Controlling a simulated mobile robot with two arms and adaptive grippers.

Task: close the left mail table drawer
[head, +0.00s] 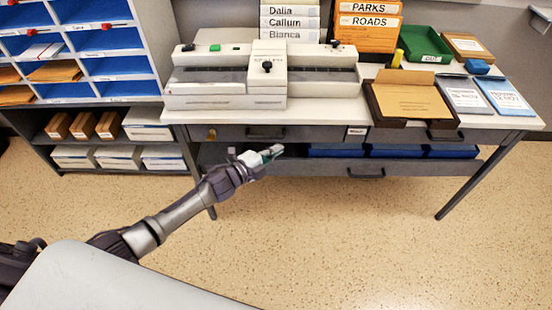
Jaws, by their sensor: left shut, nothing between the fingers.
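The mail table (330,112) stands ahead with a white top. Its left drawer (315,133) has a grey front with a dark handle (265,133), just under the tabletop. From this high angle I cannot tell how far the drawer stands out. My left gripper (273,152) is shut and empty. In the picture it lies just below the left drawer's handle; whether it touches the drawer front is unclear. My right gripper is not in view.
A right drawer handle (444,136) shows beside the left drawer. Below is a wide grey front (420,169) with blue trays (395,151) behind it. Mail shelves (90,102) are at left.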

